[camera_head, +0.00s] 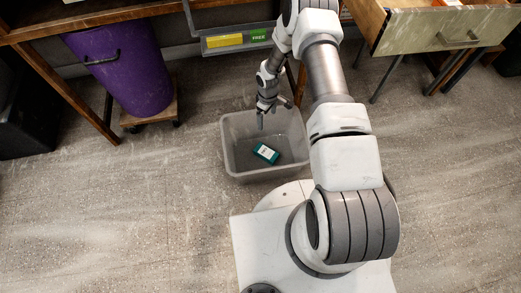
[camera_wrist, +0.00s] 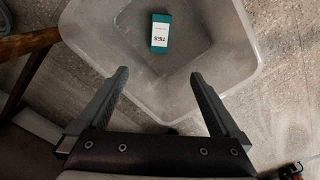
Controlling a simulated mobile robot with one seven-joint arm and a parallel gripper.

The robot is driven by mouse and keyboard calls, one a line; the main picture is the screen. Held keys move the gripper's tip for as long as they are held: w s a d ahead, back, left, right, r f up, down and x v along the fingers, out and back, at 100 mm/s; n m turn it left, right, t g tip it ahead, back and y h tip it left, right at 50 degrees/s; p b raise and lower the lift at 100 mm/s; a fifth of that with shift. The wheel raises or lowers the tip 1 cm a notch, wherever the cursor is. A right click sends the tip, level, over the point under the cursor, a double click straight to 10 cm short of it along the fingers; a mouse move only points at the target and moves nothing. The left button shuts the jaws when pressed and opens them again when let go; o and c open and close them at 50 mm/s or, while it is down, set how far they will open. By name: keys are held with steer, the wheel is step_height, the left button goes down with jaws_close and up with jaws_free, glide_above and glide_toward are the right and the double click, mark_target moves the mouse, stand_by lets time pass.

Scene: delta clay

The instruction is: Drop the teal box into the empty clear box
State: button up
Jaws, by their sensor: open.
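The teal box (camera_head: 266,153) with a white label lies inside the clear box (camera_head: 232,168), on its bottom. In the wrist view the teal box (camera_wrist: 160,38) lies in the upper middle of the clear box (camera_wrist: 88,32), apart from my fingers. My gripper (camera_head: 272,113) is over the back part of the clear box in the head view. In the wrist view my gripper (camera_wrist: 158,78) is open, with nothing between its two fingers. Nothing else shows in the clear box.
A purple bin (camera_head: 125,70) stands on a wheeled wooden base at the left. An open drawer (camera_head: 430,27) juts out at the top right. A shelf bin with a yellow item (camera_head: 224,41) is behind my arm. The floor around the clear box's left side is free.

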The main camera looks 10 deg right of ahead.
step_height(320, 180, up, 12)
steer(key=p, duration=0.3)
steer(key=shift+f, duration=0.15)
steer(key=s+d+r+m+t+h, duration=0.1)
steer(key=s+r+m, duration=0.1)
steer(key=r, duration=1.4)
steer(key=s+d+r+m+t, duration=0.1)
steer(key=r+m, duration=0.1)
steer(key=r, duration=1.4)
steer(key=s+a+r+m+t+y+p, duration=0.1)
steer(key=s+r+m+t, duration=0.15)
steer(key=s+r, duration=0.75)
steer(key=s+a+r+m+t, duration=0.1)
steer(key=s+r+m, duration=0.35)
steer(key=s, duration=0.95)
step_height(320, 180, up, 23)
steer(key=n+p, duration=0.2)
steer(key=p, duration=1.9)
steer(key=shift+w, duration=0.15)
